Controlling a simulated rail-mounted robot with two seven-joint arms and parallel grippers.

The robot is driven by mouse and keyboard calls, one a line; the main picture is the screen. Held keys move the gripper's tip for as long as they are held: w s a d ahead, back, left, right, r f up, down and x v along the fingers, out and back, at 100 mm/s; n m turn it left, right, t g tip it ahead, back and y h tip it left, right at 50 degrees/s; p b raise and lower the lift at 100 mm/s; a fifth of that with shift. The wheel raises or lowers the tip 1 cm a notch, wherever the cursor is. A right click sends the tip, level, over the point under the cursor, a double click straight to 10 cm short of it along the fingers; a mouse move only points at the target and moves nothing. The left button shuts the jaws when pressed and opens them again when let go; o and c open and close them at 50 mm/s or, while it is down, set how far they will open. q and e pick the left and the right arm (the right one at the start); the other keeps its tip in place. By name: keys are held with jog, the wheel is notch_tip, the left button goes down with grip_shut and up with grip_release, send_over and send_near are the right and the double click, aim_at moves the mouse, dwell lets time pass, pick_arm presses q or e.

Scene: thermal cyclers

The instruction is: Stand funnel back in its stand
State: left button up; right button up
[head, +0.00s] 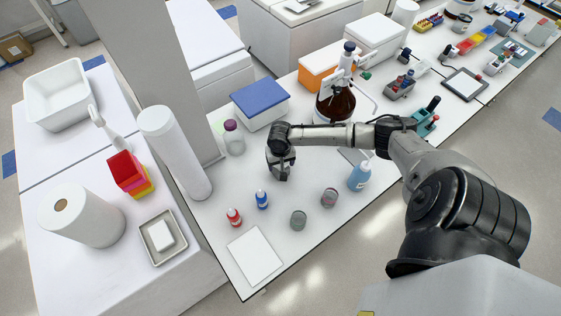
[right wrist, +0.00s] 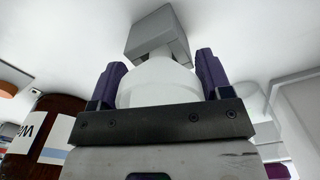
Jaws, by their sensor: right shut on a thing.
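My right gripper (head: 279,172) is over the middle of the white bench, pointing down. In the right wrist view its two purple fingers (right wrist: 157,80) are shut on a white rounded body, the funnel (right wrist: 158,88). A grey block-shaped piece (right wrist: 158,36), which may be the stand, shows just beyond the funnel. I cannot tell whether the two touch. In the head view the gripper and wrist hide the funnel. My left gripper is in neither view.
Near the gripper stand a purple-capped jar (head: 233,140), a brown bottle (head: 333,108), a blue-lidded box (head: 260,104) and a wash bottle (head: 360,177). Small red (head: 234,217) and blue (head: 262,200) bottles and two grey jars (head: 298,221) stand nearer the front edge.

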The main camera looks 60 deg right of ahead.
jog(key=shift+f, duration=0.15)
jog(key=o, duration=0.6)
jog(key=shift+c, duration=0.2)
jog(key=shift+o, duration=0.8)
notch_tip(320, 180, up, 14)
jog(key=shift+f, duration=0.1)
